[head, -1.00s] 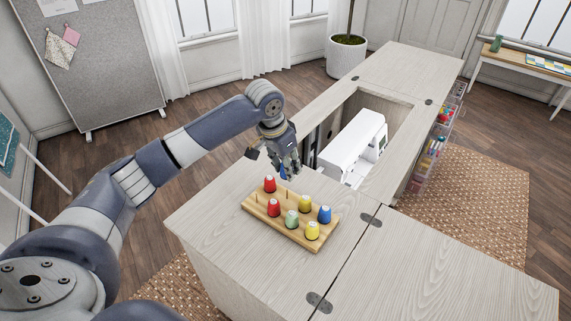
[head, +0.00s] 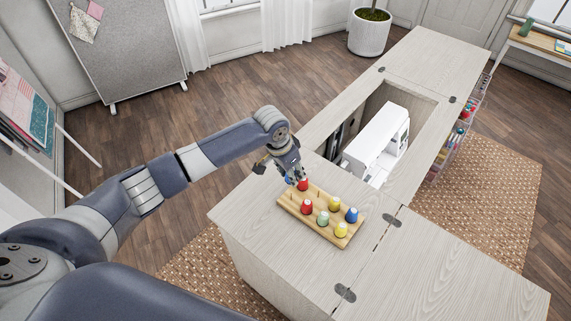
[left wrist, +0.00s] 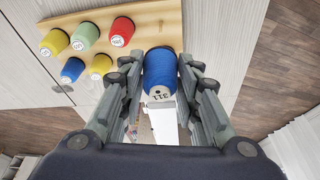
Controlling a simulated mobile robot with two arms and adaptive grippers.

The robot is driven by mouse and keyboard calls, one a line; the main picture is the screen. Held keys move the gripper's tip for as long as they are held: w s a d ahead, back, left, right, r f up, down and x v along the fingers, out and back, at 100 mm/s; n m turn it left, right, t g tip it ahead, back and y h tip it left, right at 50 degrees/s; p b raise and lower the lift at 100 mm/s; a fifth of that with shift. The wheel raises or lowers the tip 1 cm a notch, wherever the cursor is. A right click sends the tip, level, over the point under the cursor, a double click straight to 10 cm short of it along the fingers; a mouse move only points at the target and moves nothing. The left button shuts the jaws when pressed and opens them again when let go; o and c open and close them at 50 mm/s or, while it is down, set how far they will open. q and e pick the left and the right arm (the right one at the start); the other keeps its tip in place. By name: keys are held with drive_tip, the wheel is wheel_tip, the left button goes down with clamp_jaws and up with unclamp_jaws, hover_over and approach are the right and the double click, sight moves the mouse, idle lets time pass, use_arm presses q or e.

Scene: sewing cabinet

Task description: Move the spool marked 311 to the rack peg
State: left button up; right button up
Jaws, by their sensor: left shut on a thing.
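My left gripper (head: 291,178) is shut on the blue spool marked 311 (left wrist: 160,74). In the left wrist view the spool sits between the fingers with its label end toward the camera. In the head view the gripper is at the back left end of the wooden rack (head: 296,210), close to a red spool (head: 303,184); the fingers mostly hide the held spool. A bare peg (head: 318,193) stands on the rack. I cannot tell the gap between the held spool and the rack. My right gripper is not in view.
Other spools stand on the rack: red (head: 307,206), green (head: 323,217), yellow (head: 341,229), blue (head: 352,215) and another yellow (head: 337,202). A white sewing machine (head: 377,137) sits in the cabinet opening behind. The cabinet top (head: 262,212) left of the rack is clear.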

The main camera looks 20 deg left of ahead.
use_arm(q)
drive_tip(key=shift+f+b, duration=0.3)
drive_tip(key=shift+f, duration=0.15)
wheel_tip(320, 180, down, 4)
drive_tip(key=b, duration=0.4)
drive_tip(key=shift+r, duration=0.1)
drive_tip(key=shift+d, duration=0.1)
drive_tip(key=shift+f, duration=0.2)
drive_tip(key=shift+f, duration=0.6)
drive_tip(key=shift+f+b, duration=0.25)
drive_tip(key=shift+b, duration=0.05)
